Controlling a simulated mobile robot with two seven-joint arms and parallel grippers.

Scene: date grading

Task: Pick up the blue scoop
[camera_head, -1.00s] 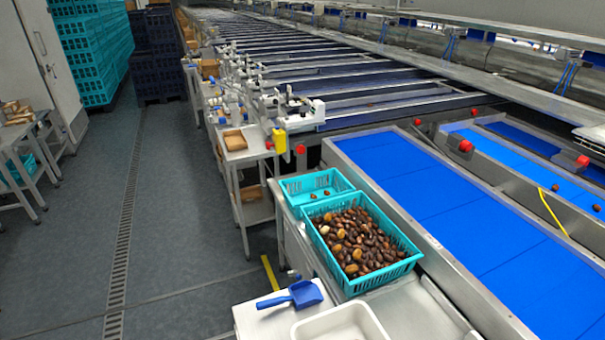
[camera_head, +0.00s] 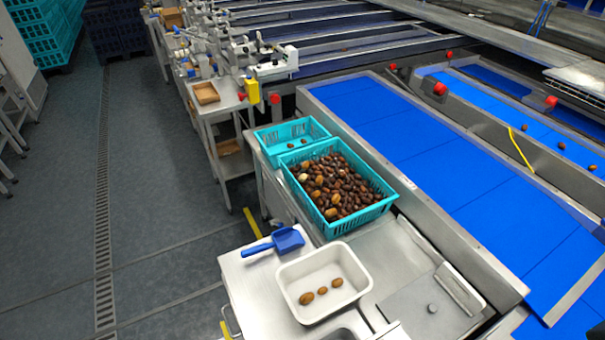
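The blue scoop (camera_head: 286,240) lies on the white-topped table (camera_head: 243,275), near its far edge. Its handle points left and its pan is to the right, just behind a white tray. Nothing is touching it from above. Neither of my grippers shows in the head view.
The white tray (camera_head: 287,300) holds a few dates (camera_head: 322,290). A teal crate full of dates (camera_head: 388,199) stands behind it, with a nearly empty teal crate (camera_head: 262,141) beyond. A blue conveyor (camera_head: 420,185) runs along the right. The floor on the left is open.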

